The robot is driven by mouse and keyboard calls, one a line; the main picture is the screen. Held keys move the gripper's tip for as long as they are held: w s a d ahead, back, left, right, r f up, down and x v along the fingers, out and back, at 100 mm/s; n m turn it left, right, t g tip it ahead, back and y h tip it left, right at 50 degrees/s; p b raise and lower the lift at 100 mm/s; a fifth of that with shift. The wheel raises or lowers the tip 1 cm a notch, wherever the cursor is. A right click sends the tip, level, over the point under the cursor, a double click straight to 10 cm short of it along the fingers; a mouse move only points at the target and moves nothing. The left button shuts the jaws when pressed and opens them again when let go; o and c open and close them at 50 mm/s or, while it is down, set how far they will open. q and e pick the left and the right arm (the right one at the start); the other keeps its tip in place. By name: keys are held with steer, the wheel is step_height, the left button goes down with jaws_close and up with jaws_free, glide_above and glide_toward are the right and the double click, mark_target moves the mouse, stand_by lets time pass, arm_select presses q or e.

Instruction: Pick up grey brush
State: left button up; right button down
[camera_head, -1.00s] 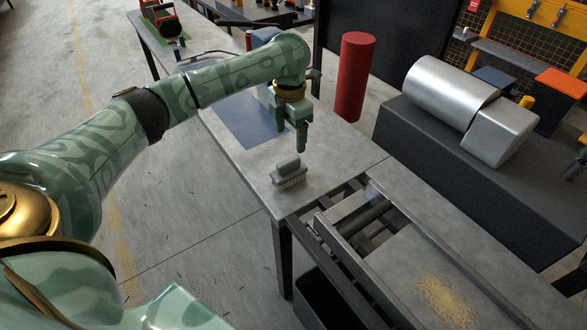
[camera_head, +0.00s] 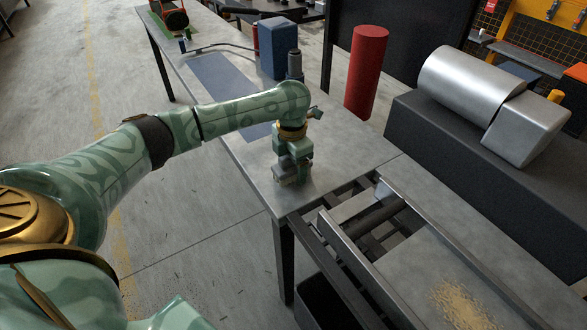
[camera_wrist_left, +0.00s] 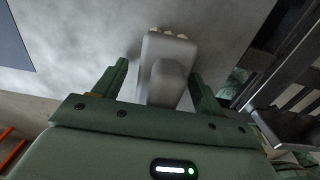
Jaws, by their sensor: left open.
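The grey brush (camera_head: 287,176) sits on the grey table (camera_head: 245,160) near its front corner, mostly hidden by my gripper in the head view. In the left wrist view the brush (camera_wrist_left: 165,70) shows its grey back and handle, with pale bristle tufts at the far edge. My left gripper (camera_head: 294,168) is right over the brush. In the left wrist view its two fingers (camera_wrist_left: 160,85) are apart, one on each side of the grey handle, with a gap showing on both sides. My right gripper is not in view.
A metal-railed conveyor or chute (camera_head: 400,250) with a pile of tan grains (camera_head: 463,303) lies right of the brush. A red cylinder (camera_head: 367,72), a blue block (camera_head: 279,50) and a large silver motor (camera_head: 475,88) stand farther back. A blue mat (camera_head: 225,82) lies on the table.

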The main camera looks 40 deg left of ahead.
arm_select(q)
steer(key=shift+r, duration=0.15)
steer(key=c, duration=1.1)
steer(key=shift+c, duration=0.2)
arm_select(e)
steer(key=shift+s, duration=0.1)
arm_select(q)
steer(key=shift+r, duration=0.1)
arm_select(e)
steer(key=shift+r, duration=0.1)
